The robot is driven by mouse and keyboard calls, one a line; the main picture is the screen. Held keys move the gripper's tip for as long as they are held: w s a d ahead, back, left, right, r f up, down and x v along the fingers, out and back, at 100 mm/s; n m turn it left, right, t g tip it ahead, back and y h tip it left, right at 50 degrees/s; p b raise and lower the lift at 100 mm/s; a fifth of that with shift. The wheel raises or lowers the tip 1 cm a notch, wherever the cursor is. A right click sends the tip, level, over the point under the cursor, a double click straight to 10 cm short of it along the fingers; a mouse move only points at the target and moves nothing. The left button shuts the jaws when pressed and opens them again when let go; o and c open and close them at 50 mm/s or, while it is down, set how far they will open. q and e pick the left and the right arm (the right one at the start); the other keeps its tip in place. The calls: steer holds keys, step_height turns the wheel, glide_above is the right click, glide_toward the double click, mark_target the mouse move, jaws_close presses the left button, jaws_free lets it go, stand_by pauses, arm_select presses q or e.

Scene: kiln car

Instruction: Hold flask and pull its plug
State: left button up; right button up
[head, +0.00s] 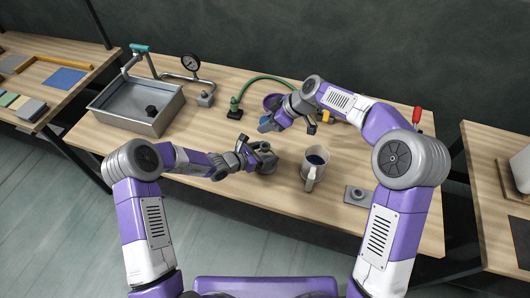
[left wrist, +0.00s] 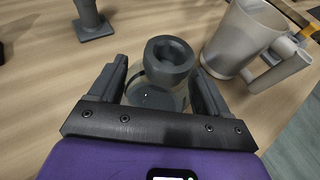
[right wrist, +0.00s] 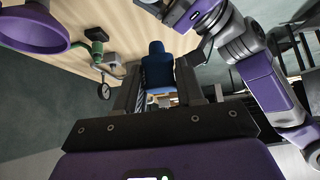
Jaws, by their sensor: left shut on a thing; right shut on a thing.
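The flask (left wrist: 155,97) has a clear body and a thick grey ring-shaped top (left wrist: 168,58) with a dark hollow in its middle. It stands on the wooden bench. My left gripper (left wrist: 158,78) is shut around the flask, one finger on each side; in the head view the gripper (head: 262,158) covers much of it. My right gripper (right wrist: 158,72) is shut on a blue knob-shaped piece (right wrist: 157,64). In the head view this blue piece (head: 265,121) is behind the flask and apart from it. Whether it is the plug I cannot tell.
A grey mug (head: 316,158) stands just right of the flask. A purple bowl (head: 271,101) and a green fitting with a hose (head: 235,108) are behind. A sink (head: 113,111) is at left, a small grey block (head: 358,196) at right. The bench front is clear.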

steer(key=shift+r, duration=4.55)
arm_select(q)
steer(key=o, duration=1.1)
steer(key=shift+o, duration=0.2)
steer(key=v, duration=1.2)
steer(key=shift+s+f, duration=0.15)
arm_select(e)
steer(key=shift+f, duration=0.1)
